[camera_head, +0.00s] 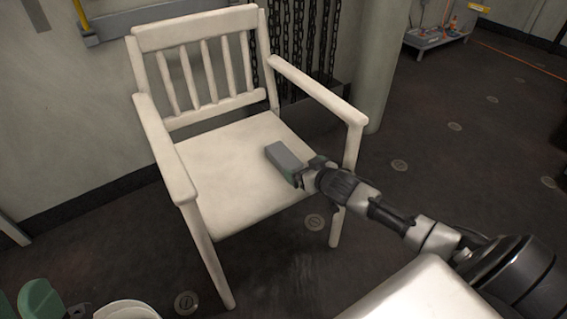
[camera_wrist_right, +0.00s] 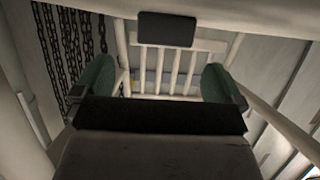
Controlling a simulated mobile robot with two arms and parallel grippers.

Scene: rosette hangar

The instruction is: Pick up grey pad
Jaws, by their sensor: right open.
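The grey pad (camera_head: 283,156) is a small flat-sided block on the white chair's seat (camera_head: 232,165), towards its right side. My right gripper (camera_head: 296,179) comes in from the right and is right at the pad's near end in the head view. In the right wrist view, the pad (camera_wrist_right: 167,29) shows as a dark rectangle against the pale seat, beyond the open green fingers (camera_wrist_right: 158,82), with nothing between them. Whether a finger touches the pad cannot be told. A green finger of my left gripper (camera_head: 40,300) shows at the bottom left corner.
The chair's armrests (camera_head: 318,92) stand on both sides of the seat, and its slatted back (camera_head: 205,75) is behind. Chains (camera_head: 298,50) hang on the wall beside a pale column (camera_head: 382,60). The dark floor (camera_head: 460,160) to the right is mostly clear.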

